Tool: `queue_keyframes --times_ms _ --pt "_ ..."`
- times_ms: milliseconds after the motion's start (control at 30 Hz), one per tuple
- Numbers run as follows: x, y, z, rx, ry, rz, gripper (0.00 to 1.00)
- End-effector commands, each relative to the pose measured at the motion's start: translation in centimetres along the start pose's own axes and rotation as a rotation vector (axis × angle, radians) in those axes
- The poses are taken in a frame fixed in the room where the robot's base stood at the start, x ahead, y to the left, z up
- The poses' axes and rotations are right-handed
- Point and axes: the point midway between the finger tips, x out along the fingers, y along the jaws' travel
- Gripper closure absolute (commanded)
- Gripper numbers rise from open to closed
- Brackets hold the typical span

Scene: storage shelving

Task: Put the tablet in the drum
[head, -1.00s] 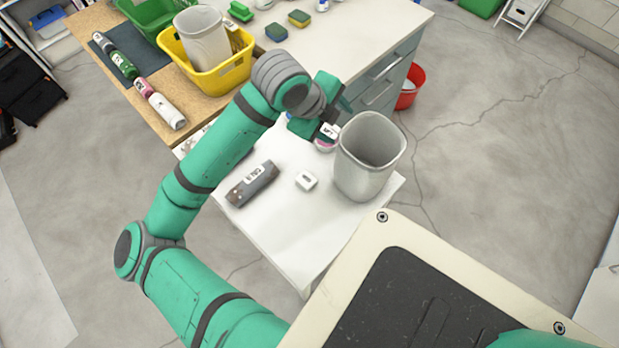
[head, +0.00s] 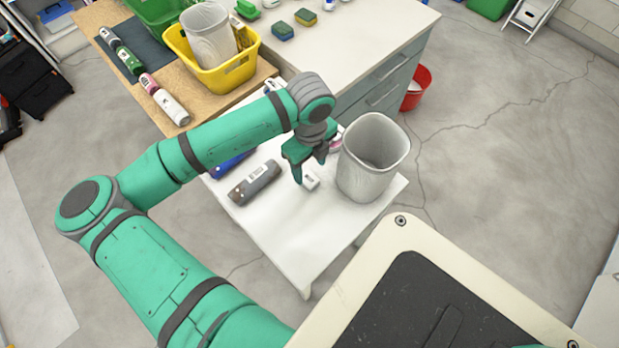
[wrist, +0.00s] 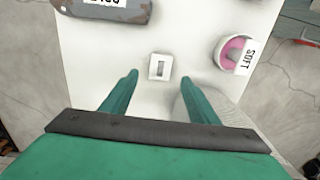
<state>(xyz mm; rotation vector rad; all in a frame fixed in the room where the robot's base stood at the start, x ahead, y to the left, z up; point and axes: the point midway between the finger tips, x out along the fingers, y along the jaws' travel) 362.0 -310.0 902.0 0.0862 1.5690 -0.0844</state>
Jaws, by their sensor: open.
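The tablet (head: 311,181) appears to be the small white block with a grey mark on the low white table; it also shows in the wrist view (wrist: 158,66). The drum is likely the tall pale-grey open bin (head: 372,185), upright on the same table just right of the tablet; part of a pale-grey shape behind my right finger in the wrist view seems to be it. My gripper (head: 309,172) points down above the tablet, open and empty. In the wrist view, the tablet lies just beyond the fingertips, in line with the gap between them.
A dark grey labelled bottle (head: 255,183) lies left of the tablet, with a blue item (head: 228,166) behind it. A pink-and-white pot (wrist: 232,52) marked SOFT stands near the drum. A yellow basket (head: 228,75) holds another pale bin. The table's front is clear.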

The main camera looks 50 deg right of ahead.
Motion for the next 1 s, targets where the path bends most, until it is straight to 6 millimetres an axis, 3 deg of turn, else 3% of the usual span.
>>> queue_keyframes --times_ms 167,500,800,1000 --pt "1.1 0.0 0.1 -0.001 0.0 0.0 0.45" --pt "5.3 0.0 0.3 0.0 0.001 0.0 0.45" --pt "5.7 0.0 0.3 0.0 0.001 -0.001 0.45" --pt "5.6 0.0 0.3 0.0 0.0 -0.001 0.89"
